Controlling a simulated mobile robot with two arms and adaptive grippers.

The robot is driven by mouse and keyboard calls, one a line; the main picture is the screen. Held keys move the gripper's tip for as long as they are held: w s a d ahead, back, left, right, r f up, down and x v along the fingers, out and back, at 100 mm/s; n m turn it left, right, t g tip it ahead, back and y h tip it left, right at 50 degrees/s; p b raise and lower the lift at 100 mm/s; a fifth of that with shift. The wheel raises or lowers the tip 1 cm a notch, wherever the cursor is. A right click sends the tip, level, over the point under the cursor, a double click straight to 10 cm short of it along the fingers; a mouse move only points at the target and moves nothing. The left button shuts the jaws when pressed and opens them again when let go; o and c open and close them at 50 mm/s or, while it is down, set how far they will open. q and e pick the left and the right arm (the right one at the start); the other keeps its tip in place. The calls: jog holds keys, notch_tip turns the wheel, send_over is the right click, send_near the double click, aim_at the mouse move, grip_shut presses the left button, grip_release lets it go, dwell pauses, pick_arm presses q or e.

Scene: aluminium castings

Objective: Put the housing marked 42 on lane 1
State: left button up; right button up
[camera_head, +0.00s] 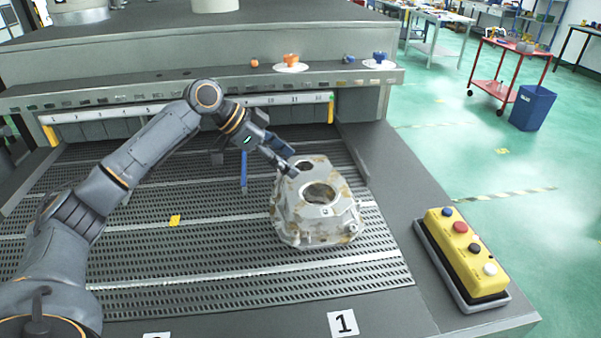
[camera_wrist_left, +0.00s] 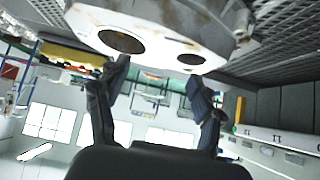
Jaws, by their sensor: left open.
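A pale cast housing (camera_head: 290,215) with brownish stains and round bores stands on the right part of the perforated deck (camera_head: 150,270), behind the card marked 1 (camera_head: 342,323). A small label (camera_head: 324,211) is on its face, too small to read. My left gripper (camera_head: 287,163) is open at the housing's far upper left edge; contact cannot be told. In the left wrist view the two fingers (camera_wrist_left: 158,90) are apart, with the housing (camera_wrist_left: 155,25) and its two bores beyond their tips. My right gripper is not in view.
A yellow button box (camera_head: 462,252) sits on the right ledge. A back shelf (camera_head: 220,80) holds an orange part (camera_head: 291,59) and a blue part (camera_head: 380,57) on white discs.

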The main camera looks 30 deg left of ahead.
pick_arm(q)
jog(key=b+v, duration=0.1)
jog(key=v, duration=0.5)
jog(key=shift+s, duration=0.1)
dwell(0.4)
